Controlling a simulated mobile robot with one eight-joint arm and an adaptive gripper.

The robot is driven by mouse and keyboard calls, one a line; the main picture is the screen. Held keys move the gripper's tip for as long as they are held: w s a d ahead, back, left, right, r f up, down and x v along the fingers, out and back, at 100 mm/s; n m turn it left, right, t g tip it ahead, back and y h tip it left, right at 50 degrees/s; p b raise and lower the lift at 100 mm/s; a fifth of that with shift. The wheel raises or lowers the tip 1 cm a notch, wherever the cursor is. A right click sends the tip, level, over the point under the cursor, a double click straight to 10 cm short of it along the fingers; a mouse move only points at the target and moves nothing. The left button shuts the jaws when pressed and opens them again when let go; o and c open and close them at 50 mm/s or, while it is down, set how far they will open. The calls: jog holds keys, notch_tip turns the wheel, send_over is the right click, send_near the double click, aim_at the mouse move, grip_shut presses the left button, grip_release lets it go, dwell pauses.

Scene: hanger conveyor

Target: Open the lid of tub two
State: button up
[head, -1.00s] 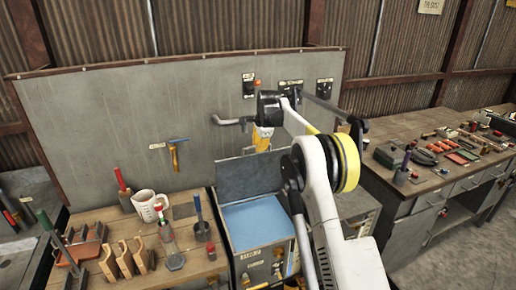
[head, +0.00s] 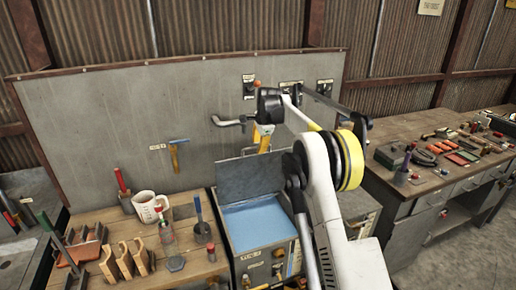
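An open metal tub (head: 258,258) stands at the middle bottom, with a pale blue surface inside. Its label is small and seems to read tub 2. Its grey lid (head: 247,178) stands up at the rear, tilted back. My arm reaches over from the right, its black wrist above and behind the lid. My gripper (head: 264,139) appears to be the yellow piece below the wrist, in front of the wall panel. It looks apart from the lid, and its fingers are too small to judge. My arm hides the tub's right side.
A second metal tub (head: 361,210) is partly hidden behind my arm. A wooden bench (head: 190,275) on the left bears a mug (head: 146,205) and several tools. A workbench (head: 400,200) with tools stands at right. A grey panel (head: 110,125) with a pipe and switches stands behind.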

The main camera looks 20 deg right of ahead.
jog(key=v, duration=1)
jog(key=shift+r, duration=0.3)
jog(key=shift+s, duration=0.1)
jog(key=s+a+f+n+t+b, duration=0.1)
jog(key=s+a+n+b, duration=0.4)
jog(key=s, duration=0.7)
jog(key=s+a+f+n+b, duration=0.1)
jog(key=s+a+n+b, duration=0.35)
jog(key=s, duration=0.85)
jog(key=s+a+f+n+b, duration=0.2)
jog(key=s+f+n+b, duration=0.1)
jog(key=s+f, duration=0.6)
jog(key=s+a+f+n+t+b, duration=0.1)
jog(key=s+a+f+n+b, duration=0.2)
jog(key=s+f, duration=0.6)
jog(key=s+n, duration=0.2)
jog(key=s, duration=0.2)
jog(key=shift+f, duration=0.15)
